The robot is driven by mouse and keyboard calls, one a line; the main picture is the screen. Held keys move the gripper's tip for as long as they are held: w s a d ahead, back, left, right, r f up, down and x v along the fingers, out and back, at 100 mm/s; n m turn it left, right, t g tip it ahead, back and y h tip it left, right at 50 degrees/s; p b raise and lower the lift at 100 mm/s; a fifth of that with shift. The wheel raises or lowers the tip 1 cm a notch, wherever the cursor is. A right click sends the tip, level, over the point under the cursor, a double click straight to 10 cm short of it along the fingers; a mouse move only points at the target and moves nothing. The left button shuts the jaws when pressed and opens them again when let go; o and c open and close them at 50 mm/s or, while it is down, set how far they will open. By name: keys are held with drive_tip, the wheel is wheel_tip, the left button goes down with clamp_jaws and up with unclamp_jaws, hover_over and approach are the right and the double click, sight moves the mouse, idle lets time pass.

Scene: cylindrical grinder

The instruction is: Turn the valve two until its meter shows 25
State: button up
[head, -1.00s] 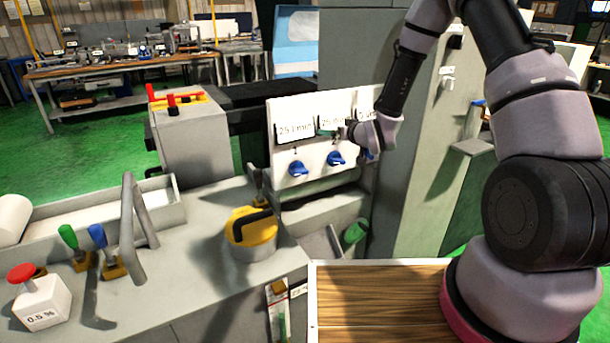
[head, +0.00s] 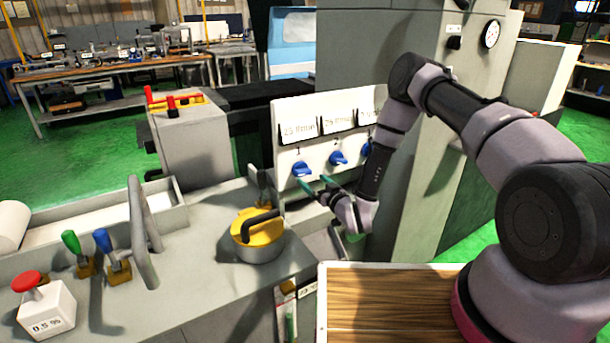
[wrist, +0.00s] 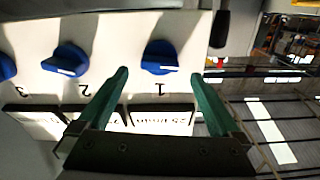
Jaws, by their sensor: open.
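Valve two (head: 338,157) is a blue knob in the middle of the white panel (head: 290,108), also seen in the upside-down wrist view (wrist: 65,62). Its meter (head: 338,119) above it appears to read 25 l/min, though the print is small. Valve one (head: 301,169) is the blue knob to its left. Its meter (head: 298,131) also appears to read 25 l/min. My gripper (head: 313,181) is open, with green fingers just below valve one. In the wrist view the fingers lie either side of valve one (wrist: 160,57); contact cannot be told.
Valve three (wrist: 6,66) is at the wrist view's left edge; my arm partly covers its meter in the head view. A yellow-lidded pot (head: 258,235) and a grey handle (head: 143,230) stand on the left worktop. A grey machine wall rises right of the panel.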

sight(306, 174)
drive_tip(key=x, duration=0.6)
drive_tip(key=shift+w, duration=0.1)
drive_tip(key=shift+a, duration=0.1)
drive_tip(key=c, duration=1.3)
drive_tip(key=shift+o, duration=0.3)
drive_tip(key=shift+n, duration=1.6)
drive_tip(key=o, duration=1.2)
drive_tip(key=shift+o, duration=0.2)
drive_tip(key=v, duration=1.1)
drive_tip(key=shift+w, duration=0.1)
